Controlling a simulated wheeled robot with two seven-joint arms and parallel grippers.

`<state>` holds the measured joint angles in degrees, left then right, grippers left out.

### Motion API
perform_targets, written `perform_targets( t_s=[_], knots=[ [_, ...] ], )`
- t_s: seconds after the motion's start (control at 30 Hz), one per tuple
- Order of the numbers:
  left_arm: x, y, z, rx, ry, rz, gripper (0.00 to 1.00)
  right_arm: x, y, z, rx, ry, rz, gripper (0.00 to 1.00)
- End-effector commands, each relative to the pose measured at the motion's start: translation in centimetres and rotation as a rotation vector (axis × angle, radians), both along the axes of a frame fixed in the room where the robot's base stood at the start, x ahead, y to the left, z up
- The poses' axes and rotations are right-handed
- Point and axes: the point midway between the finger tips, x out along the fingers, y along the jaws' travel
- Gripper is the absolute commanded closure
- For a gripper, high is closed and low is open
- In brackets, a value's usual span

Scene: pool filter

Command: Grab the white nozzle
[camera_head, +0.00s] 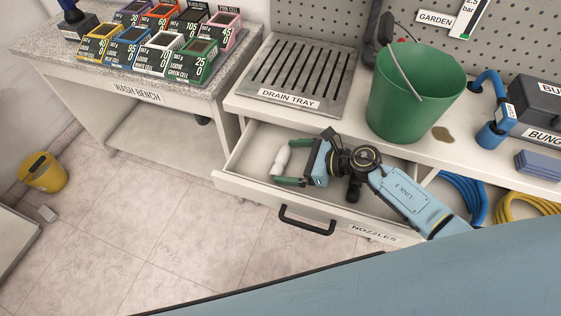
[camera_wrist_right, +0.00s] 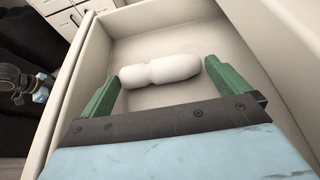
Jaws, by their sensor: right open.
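The white nozzle (camera_head: 281,160) lies in the open drawer labelled NOZZLES (camera_head: 262,184), near its left end. In the right wrist view the nozzle (camera_wrist_right: 161,70) lies crosswise on the drawer floor, a rounded white piece with a narrower waist. My right gripper (camera_head: 287,162) is inside the drawer, open, its green fingers pointing left. In the right wrist view the nozzle lies at the level of the gripper's fingertips (camera_wrist_right: 161,82), with its ends close to them; I cannot tell whether they touch. My left gripper is not in view.
A drain tray (camera_head: 335,95) and a green bucket (camera_head: 398,110) stand on the counter above the drawer. The drawer walls (camera_wrist_right: 83,75) rise close around my right gripper. Blue and yellow hoses (camera_head: 515,207) lie on the right. Open floor is left of the drawer.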

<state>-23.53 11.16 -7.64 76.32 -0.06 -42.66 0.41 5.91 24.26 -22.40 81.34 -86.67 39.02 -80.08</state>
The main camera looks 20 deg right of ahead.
Motion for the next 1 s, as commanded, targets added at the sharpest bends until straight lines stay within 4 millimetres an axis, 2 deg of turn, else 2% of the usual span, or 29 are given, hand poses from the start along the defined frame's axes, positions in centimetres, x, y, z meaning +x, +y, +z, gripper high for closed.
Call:
perform_targets(
  t_s=[0.1,0.37,0.57,1.0],
  knots=[
    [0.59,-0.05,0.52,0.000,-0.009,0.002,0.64,0.53,0.82,-0.54,0.001,0.002,-0.001,0.00],
    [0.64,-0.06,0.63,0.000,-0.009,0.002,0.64,0.60,0.91,-0.56,-0.001,0.002,0.000,0.01],
    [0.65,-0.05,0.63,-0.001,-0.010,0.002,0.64,0.59,0.89,-0.55,-0.001,0.002,0.000,0.28],
    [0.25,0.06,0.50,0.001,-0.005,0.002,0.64,0.61,0.86,0.06,-0.001,0.000,0.000,0.29]
  ],
)
